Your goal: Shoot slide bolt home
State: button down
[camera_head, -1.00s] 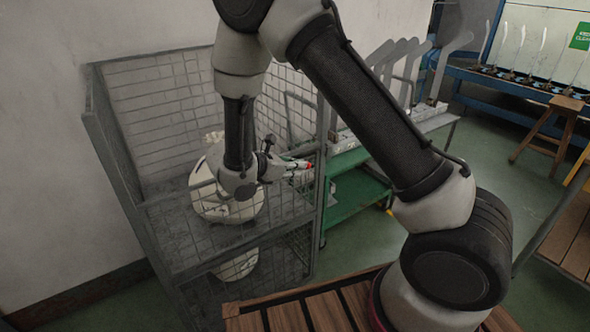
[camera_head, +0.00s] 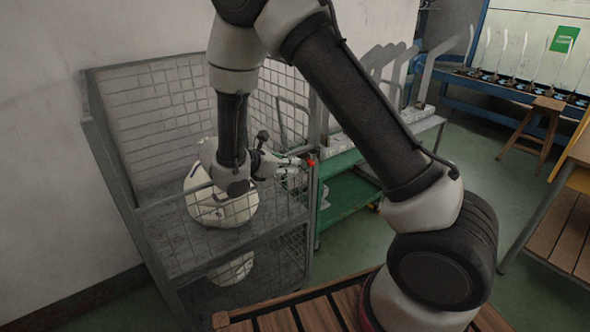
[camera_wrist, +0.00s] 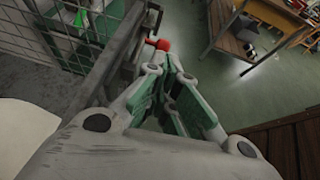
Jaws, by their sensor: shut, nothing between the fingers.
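In the wrist view the closed green-and-grey fingers (camera_wrist: 175,68) end close to the knob. I cannot tell whether they touch it. The bolt's rod and its keeper are too small or hidden to make out.
A green cart (camera_head: 345,203) stands right behind the cage. A wooden stool (camera_head: 535,130) and a slatted bench (camera_head: 550,225) are at the right. Green floor lies between.

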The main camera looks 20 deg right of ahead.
jog(key=v, duration=0.8)
jog(key=shift+a+r, duration=0.2)
jog(key=shift+a, duration=0.1)
jog(key=s+d+f+m+g+y, duration=0.1)
jog(key=s+d+f+m+g, duration=0.15)
jog(key=s, duration=0.25)
jog(key=s+d+r+m+t+y, duration=0.2)
jog(key=s+d+r+m+y, duration=0.8)
jog(key=s+d+r+m, duration=0.8)
notch_tip(320, 180, up, 3)
jog(key=shift+s+f+m+y, duration=0.1)
jog(key=shift+s+m+y, duration=0.3)
jog(key=shift+s+m, duration=0.6)
jog(key=shift+s+d, duration=0.1)
jog(key=shift+d, duration=0.05)
